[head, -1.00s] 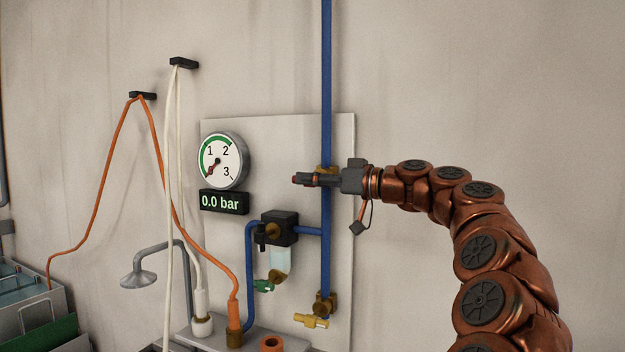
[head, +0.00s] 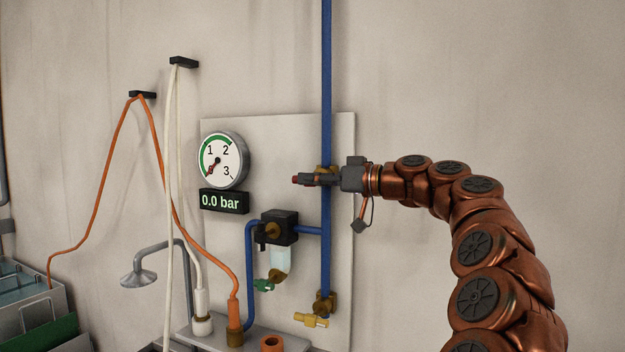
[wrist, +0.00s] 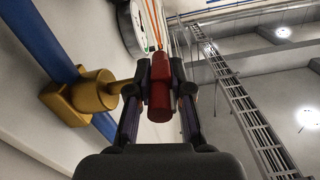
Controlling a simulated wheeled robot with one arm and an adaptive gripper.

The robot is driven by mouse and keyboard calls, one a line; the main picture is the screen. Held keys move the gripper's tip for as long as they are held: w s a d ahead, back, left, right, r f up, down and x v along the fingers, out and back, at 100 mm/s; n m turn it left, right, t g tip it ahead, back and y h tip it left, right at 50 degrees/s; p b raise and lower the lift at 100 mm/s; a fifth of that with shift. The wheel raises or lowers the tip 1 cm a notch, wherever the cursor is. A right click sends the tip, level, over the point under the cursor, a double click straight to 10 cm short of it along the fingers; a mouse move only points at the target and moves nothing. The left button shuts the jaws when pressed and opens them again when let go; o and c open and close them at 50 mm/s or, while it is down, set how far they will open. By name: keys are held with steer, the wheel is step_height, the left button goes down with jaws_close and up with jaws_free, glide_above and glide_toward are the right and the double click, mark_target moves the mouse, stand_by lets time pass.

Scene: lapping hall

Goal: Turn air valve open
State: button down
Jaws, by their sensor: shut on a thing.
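The air valve has a brass body (wrist: 88,97) on the blue vertical pipe (head: 326,90) and a red handle (wrist: 160,93). In the wrist view the red handle lies between the two fingers of my gripper (wrist: 160,85), which is shut on it. In the head view my gripper (head: 318,180) reaches in from the right, and the red tip of the handle (head: 295,180) shows past the fingers. The handle sticks out level to the left, across the pipe. The fingers hide most of the handle and part of the brass body (head: 325,169).
A round gauge (head: 222,160) has its needle at the low end, and the display (head: 223,201) reads 0.0 bar. A black regulator (head: 280,228), a lower brass valve (head: 312,320) and hanging orange and white hoses (head: 170,200) are nearby. The wall on the right is clear.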

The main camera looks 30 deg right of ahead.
steer(key=g+p, duration=0.1)
steer(key=g+h+p, duration=0.2)
steer(key=p, duration=0.1)
steer(key=shift+w+r+g, duration=0.1)
steer(key=shift+r+g, duration=0.15)
steer(key=shift+g, duration=0.05)
steer(key=g+h+p, duration=0.1)
steer(key=g+p, duration=0.1)
steer(key=p, duration=0.2)
steer(key=shift+h, duration=0.3)
steer(key=shift+f+g+p, duration=0.15)
steer(key=shift+g+p, duration=0.15)
steer(key=c, duration=1.1)
jaws_free()
steer(key=shift+f+b, duration=0.15)
steer(key=shift+b, duration=0.2)
